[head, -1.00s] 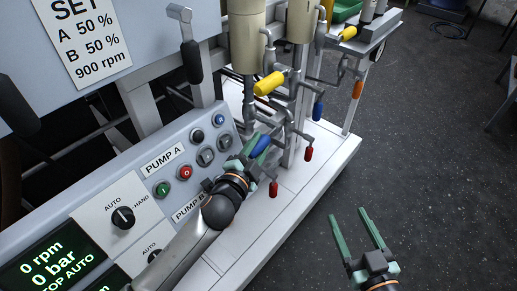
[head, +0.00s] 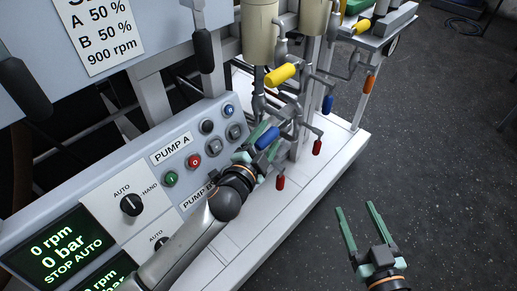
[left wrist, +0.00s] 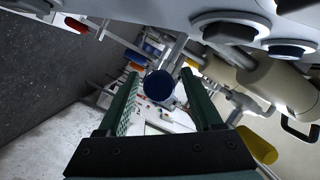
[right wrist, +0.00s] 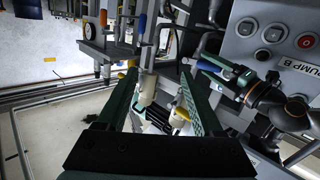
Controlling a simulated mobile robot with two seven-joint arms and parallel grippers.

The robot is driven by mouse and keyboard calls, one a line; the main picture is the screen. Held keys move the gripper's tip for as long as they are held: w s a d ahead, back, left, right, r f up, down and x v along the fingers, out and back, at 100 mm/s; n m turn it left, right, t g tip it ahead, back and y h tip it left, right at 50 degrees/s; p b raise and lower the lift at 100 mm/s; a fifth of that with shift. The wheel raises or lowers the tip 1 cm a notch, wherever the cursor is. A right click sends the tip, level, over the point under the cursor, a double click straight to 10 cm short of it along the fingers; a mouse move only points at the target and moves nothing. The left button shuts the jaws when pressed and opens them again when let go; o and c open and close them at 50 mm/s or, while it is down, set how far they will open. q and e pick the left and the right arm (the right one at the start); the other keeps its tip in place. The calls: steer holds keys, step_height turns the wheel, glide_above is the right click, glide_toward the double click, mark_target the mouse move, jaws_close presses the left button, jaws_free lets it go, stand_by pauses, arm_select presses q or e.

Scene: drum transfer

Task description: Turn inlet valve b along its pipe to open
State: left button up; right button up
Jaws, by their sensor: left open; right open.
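A blue-handled valve lever (head: 268,138) stands out from the pipework above the pump panel; no label shows which valve it is. My left gripper (head: 267,142) is open, with one finger on each side of this blue handle. In the left wrist view the handle's round blue end (left wrist: 160,84) sits between the fingers, with gaps to both. A second blue handle (head: 328,104) hangs further right on the pipework. My right gripper (head: 354,206) is open and empty over the dark floor, in front of the skid.
Yellow handles (head: 281,74) and red handles (head: 281,182) stick out close to the left gripper. The pump panel (head: 171,150), with buttons and knobs, lies just left of it. The white skid base (head: 262,215) is clear in front. The floor (head: 440,150) at right is open.

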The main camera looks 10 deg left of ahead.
arm_select(q)
steer(key=p+v, duration=0.1)
steer(key=v, duration=0.3)
steer(key=shift+s+a+r+p, duration=0.1)
steer(key=shift+s+p, duration=0.2)
steer(key=shift+p, duration=0.05)
steer(key=p, duration=0.1)
glide_toward(262, 145)
steer(key=shift+w, duration=0.2)
arm_select(e)
steer(key=s+f+m+g, duration=0.1)
steer(key=s+f+g, duration=0.2)
steer(key=f, duration=0.4)
steer(key=s+f+g+h, duration=0.1)
steer(key=s+f+g, duration=0.3)
steer(key=f, duration=0.3)
steer(key=shift+s+a+f+m, duration=0.15)
steer(key=shift+s+f+m, duration=0.05)
steer(key=shift+s+m, duration=0.2)
